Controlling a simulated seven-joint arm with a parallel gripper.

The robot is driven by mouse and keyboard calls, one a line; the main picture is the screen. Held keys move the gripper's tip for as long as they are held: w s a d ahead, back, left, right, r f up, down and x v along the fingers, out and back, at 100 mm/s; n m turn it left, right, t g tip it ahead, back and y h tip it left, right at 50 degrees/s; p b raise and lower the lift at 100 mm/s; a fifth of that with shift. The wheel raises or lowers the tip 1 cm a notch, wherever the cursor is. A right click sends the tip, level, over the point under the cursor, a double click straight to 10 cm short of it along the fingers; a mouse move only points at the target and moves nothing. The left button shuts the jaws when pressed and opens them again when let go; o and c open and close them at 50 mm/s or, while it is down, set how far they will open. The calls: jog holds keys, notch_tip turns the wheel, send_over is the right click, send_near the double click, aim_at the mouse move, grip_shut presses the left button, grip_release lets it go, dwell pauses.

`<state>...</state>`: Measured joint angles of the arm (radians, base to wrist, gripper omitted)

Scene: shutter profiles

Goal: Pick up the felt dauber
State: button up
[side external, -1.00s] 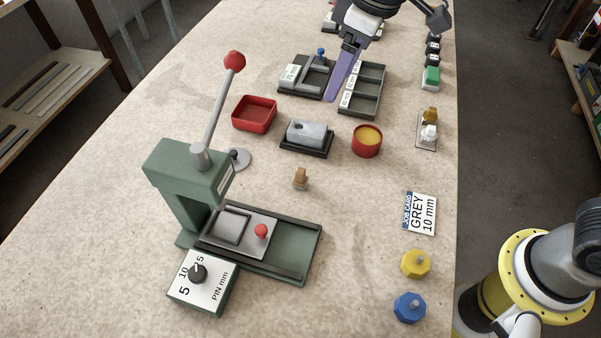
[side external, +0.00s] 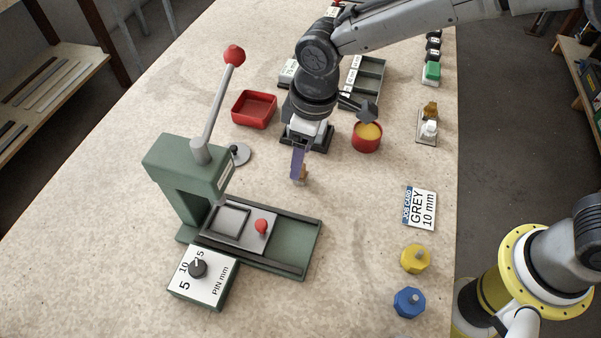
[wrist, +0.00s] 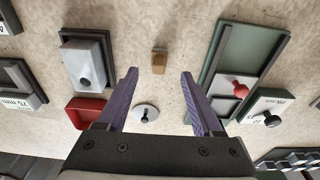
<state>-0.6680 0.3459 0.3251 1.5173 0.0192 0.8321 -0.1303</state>
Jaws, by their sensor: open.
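A small tan-brown block with a paler top, which looks like the felt dauber (wrist: 159,64), stands on the table. In the side view the dauber (side external: 304,172) is partly hidden behind the purple fingers. My gripper (side external: 297,176) points down over it. In the wrist view the two purple fingers are spread wide with nothing between them. The dauber appears centred between the fingers, just past their tips, with clear space on both sides.
The green press (side external: 190,165) with its raised lever stands close on the left. A grey disc with a black knob (side external: 240,155), a red tray (side external: 254,110) and a red pot (side external: 367,137) are nearby.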

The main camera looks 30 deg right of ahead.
aim_at(304, 177)
notch_tip(304, 177, down, 5)
jog(key=shift+w, duration=0.15)
jog(key=shift+c, duration=0.3)
grip_shut()
